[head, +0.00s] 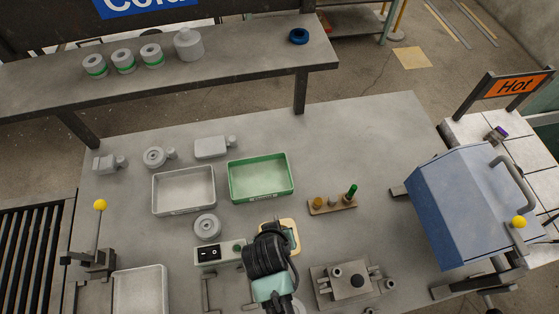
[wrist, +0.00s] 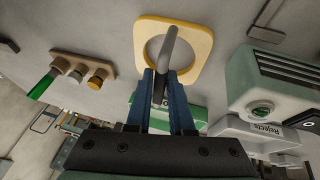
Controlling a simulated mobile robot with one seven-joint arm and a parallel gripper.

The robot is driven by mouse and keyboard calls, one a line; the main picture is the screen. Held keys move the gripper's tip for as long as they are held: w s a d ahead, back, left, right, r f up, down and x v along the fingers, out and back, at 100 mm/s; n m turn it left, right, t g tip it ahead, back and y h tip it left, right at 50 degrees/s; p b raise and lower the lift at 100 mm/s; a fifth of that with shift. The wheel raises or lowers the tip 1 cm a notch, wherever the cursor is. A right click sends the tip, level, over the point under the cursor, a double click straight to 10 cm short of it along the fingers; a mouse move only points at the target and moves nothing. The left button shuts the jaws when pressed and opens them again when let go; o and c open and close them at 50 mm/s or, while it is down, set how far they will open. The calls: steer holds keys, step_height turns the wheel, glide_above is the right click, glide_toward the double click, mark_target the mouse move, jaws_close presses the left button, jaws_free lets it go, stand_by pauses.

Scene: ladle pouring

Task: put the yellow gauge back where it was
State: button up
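The yellow gauge looks to be a pale yellow rounded-square plate with a round hole (wrist: 204,47) and a grey bar-like handle across the hole in the wrist view. In the head view the yellow plate (head: 293,232) is partly hidden behind my gripper (head: 272,240), near the middle front of the table. In the wrist view my gripper (wrist: 167,88) has its two blue fingers close together on either side of the grey handle, and they appear shut on it. I cannot tell whether the plate touches the tabletop.
A small wooden rack (head: 343,206) with orange, grey and green pegs is to the right. A green tray (head: 262,196) and a white tray (head: 157,208) lie behind. A switch box (head: 222,252) is just left, a metal fixture (head: 348,283) front right, a blue machine (head: 455,205) far right.

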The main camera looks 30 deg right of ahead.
steer(key=shift+o, duration=1.3)
steer(key=shift+r, duration=0.15)
steer(key=v, duration=1.2)
steer(key=w+a+r+t, duration=0.1)
steer(key=w+r+t, duration=0.6)
steer(key=w+r, duration=0.8)
steer(key=w+a+r+n+t, duration=0.1)
steer(key=w+r+t, duration=0.15)
steer(key=r, duration=0.65)
steer(key=w+a+r+t, duration=0.15)
steer(key=r+t, duration=0.25)
steer(key=r, duration=0.5)
steer(key=s+a+r+t+y, duration=0.1)
steer(key=s+r+t, duration=0.2)
steer(key=r, duration=0.6)
steer(key=s+a+r+n+t+y, duration=0.1)
steer(key=s+r+t, duration=0.2)
steer(key=r, duration=0.7)
steer(key=s+a+r+t+y, duration=0.1)
steer(key=s+a+r+t, duration=0.1)
steer(key=r, duration=0.7)
steer(key=shift+s+r+n+t, duration=0.35)
steer(key=shift+s+t, duration=0.4)
steer(key=shift+t, duration=0.3)
